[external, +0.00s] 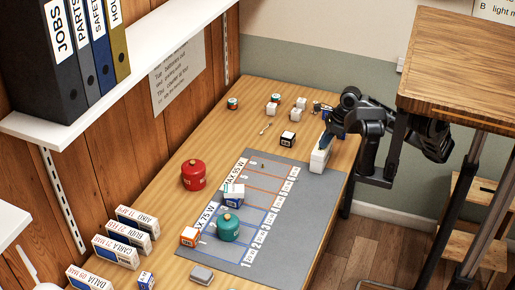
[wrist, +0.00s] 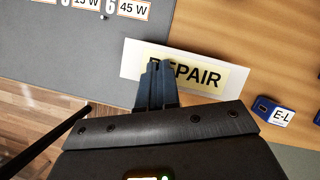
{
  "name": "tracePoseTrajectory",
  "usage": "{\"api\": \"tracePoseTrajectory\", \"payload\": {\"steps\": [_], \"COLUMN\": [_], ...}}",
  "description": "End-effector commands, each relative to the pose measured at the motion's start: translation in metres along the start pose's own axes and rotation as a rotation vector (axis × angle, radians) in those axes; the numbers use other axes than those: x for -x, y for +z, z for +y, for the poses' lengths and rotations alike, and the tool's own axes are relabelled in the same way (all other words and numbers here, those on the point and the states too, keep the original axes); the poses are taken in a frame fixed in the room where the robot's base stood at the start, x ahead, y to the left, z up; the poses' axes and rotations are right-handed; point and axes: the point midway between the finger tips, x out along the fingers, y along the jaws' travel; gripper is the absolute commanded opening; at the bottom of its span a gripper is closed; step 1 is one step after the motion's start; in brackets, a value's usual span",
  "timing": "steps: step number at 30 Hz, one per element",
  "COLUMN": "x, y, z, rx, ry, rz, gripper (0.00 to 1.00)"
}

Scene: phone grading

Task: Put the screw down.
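My gripper (external: 325,141) is at the far right end of the desk, over the white REPAIR block (external: 319,160). In the wrist view its two dark blue fingers (wrist: 157,68) are close together, in front of the yellow REPAIR label (wrist: 205,72), and cover part of its lettering. I see no clear screw between the fingers; anything thin held there is hidden. A tiny dark speck (wrist: 103,17) lies on the grey mat by the 45 W label; I cannot tell whether it is a screw.
The grey mat (external: 322,200) has lined rows and wattage labels. A red pot (external: 194,175) and teal pot (external: 228,228) stand left of and on it. A black-and-white cube (external: 288,139) and several small blocks stand behind. A blue E-L block (wrist: 273,110) is beside the REPAIR label.

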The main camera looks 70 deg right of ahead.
Motion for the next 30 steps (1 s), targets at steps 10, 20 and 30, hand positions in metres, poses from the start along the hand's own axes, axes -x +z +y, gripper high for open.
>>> {"api": "tracePoseTrajectory", "payload": {"steps": [10,20,30], "x": [-0.002,-0.001,0.049], "y": [-0.001,0.0,0.001], "z": [0.0,0.0,0.0], "rx": [0.0,0.001,0.001], "ry": [0.0,0.0,-0.002], "rz": [0.0,0.0,-0.003], "gripper": [0.22,0.27,0.27]}}
